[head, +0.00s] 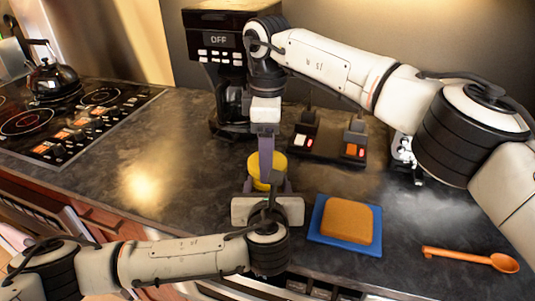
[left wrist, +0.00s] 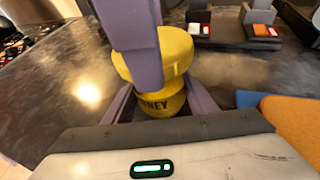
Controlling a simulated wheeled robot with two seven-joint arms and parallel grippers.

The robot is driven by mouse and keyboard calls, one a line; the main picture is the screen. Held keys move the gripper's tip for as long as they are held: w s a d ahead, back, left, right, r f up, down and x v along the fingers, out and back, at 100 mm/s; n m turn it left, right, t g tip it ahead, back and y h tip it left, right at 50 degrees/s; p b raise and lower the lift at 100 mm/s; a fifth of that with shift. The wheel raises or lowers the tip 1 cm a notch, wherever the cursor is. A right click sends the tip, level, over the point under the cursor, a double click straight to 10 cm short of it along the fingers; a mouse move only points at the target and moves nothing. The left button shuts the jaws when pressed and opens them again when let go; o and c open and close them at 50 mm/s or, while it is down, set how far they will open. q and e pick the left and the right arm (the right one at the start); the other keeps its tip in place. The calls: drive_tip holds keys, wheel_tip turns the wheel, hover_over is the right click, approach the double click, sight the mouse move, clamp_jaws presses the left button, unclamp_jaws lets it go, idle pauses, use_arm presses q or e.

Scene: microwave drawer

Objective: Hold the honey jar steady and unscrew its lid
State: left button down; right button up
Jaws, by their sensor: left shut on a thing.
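The yellow honey jar (head: 277,179) stands on the dark counter, with part of its "HONEY" label showing in the left wrist view (left wrist: 163,105). My left gripper (head: 268,185) is low at the jar, its purple fingers on either side, shut on the body. The wide yellow lid (left wrist: 172,58) sits at the jar's top. My right gripper (head: 266,176) comes down from above, its purple finger in front of the lid and hiding part of it. The far side of the lid is hidden, so I cannot tell how the right fingers stand on it.
A blue board (head: 317,239) with a bread slice (head: 347,220) lies right of the jar. An orange spoon (head: 470,257) lies farther right. A toaster (head: 330,145) and a coffee machine (head: 218,60) stand behind. The stove (head: 75,120) is at left; the counter between is clear.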

drive_tip(key=n, duration=0.8)
drive_tip(key=shift+r+n, duration=0.1)
drive_tip(key=shift+n, duration=0.3)
drive_tip(key=n, duration=0.6)
drive_tip(key=shift+n, duration=0.3)
drive_tip(key=n, duration=0.6)
drive_tip(key=shift+n, duration=0.3)
drive_tip(key=n, duration=1)
drive_tip(key=shift+n, duration=0.4)
drive_tip(key=n, duration=0.6)
drive_tip(key=shift+n, duration=0.3)
drive_tip(key=n, duration=0.6)
drive_tip(key=shift+r+n, duration=0.1)
drive_tip(key=shift+n, duration=0.2)
drive_tip(key=n, duration=0.5)
drive_tip(key=shift+r, duration=0.15)
drive_tip(key=shift+r, duration=0.95)
